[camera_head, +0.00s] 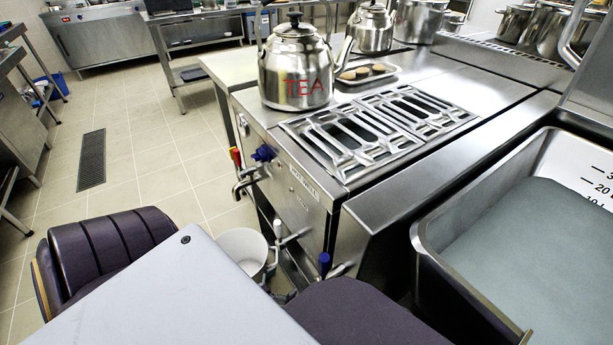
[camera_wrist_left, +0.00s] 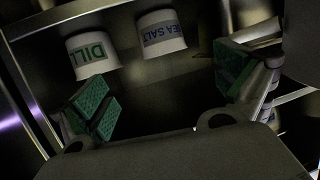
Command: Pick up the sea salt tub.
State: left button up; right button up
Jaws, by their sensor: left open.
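The sea salt tub (camera_wrist_left: 161,32) is a small white tub with a grey label in dark letters. It shows at the top middle of the left wrist view, tilted in the picture. My left gripper (camera_wrist_left: 165,88) is open, its green pads wide apart with nothing between them. The tub lies beyond the fingertips, apart from them. In the head view I cannot make out the tub or the left gripper's fingers. My right gripper is not in view.
A white dill tub (camera_wrist_left: 91,54) stands just left of the sea salt tub. Metal bars (camera_wrist_left: 75,17) edge this dark space. In the head view are a kettle marked TEA (camera_head: 296,70), a stove grate (camera_head: 375,122), a white bucket (camera_head: 243,248) and a grey basin (camera_head: 428,240).

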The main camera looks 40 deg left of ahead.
pick_arm(q)
jog(key=shift+w, duration=0.1)
jog(key=b+x, duration=0.2)
jog(key=x, duration=0.5)
jog(key=shift+f+b, duration=0.1)
jog(key=shift+b, duration=0.3)
jog(key=shift+w+d+f, duration=0.1)
jog(key=shift+w+f, duration=0.05)
jog(key=shift+w, duration=0.55)
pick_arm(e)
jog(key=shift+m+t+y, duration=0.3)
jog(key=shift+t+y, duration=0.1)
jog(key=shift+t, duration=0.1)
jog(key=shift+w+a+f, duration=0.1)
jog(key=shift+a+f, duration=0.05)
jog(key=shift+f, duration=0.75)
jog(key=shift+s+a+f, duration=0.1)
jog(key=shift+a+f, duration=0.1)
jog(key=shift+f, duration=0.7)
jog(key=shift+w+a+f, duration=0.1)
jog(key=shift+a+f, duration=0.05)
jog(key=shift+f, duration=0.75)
